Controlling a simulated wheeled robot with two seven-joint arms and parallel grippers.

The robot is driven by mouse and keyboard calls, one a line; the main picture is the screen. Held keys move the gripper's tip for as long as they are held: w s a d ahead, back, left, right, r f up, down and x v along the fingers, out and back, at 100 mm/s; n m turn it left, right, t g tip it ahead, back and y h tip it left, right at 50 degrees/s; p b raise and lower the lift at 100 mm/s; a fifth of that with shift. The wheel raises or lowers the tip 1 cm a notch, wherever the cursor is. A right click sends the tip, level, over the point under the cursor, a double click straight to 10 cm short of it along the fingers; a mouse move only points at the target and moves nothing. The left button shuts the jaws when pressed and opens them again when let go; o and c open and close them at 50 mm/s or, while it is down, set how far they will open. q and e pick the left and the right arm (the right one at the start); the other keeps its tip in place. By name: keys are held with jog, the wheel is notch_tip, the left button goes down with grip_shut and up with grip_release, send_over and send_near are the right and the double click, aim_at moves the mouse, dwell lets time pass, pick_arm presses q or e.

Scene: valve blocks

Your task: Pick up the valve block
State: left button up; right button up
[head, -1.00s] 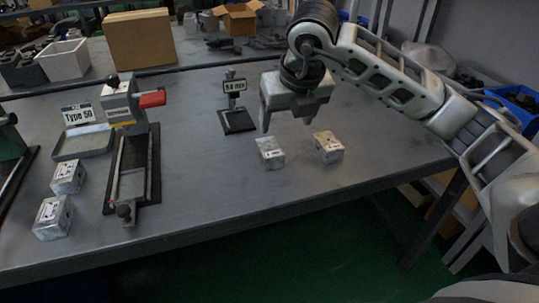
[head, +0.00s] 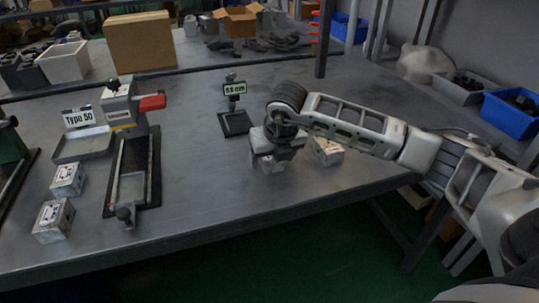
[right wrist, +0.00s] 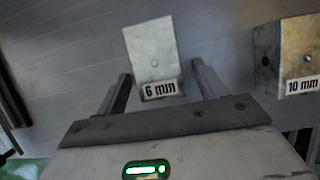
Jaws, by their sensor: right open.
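In the right wrist view a grey metal valve block labelled "6 mm" (right wrist: 153,52) lies between the two fingers of my right gripper (right wrist: 160,78), with a gap on each side. A second block labelled "10 mm" (right wrist: 298,58) lies to the right, outside the fingers. In the head view my right gripper (head: 268,160) is open and low over the table, mostly hiding the first block. The other block (head: 328,151) sits just right of it, partly behind my arm. My left gripper is not in view.
Two more blocks (head: 67,179) (head: 54,219) stand at the left by a tray with a "Type 50" sign (head: 79,117). A clamp fixture with a red handle (head: 128,155) stands beside them. A small display stand (head: 235,108) is behind my gripper. The table's middle is clear.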

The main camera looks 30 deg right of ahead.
jog(key=c, duration=1.4)
jog(key=shift+c, duration=0.2)
jog(key=shift+w+r, duration=0.1)
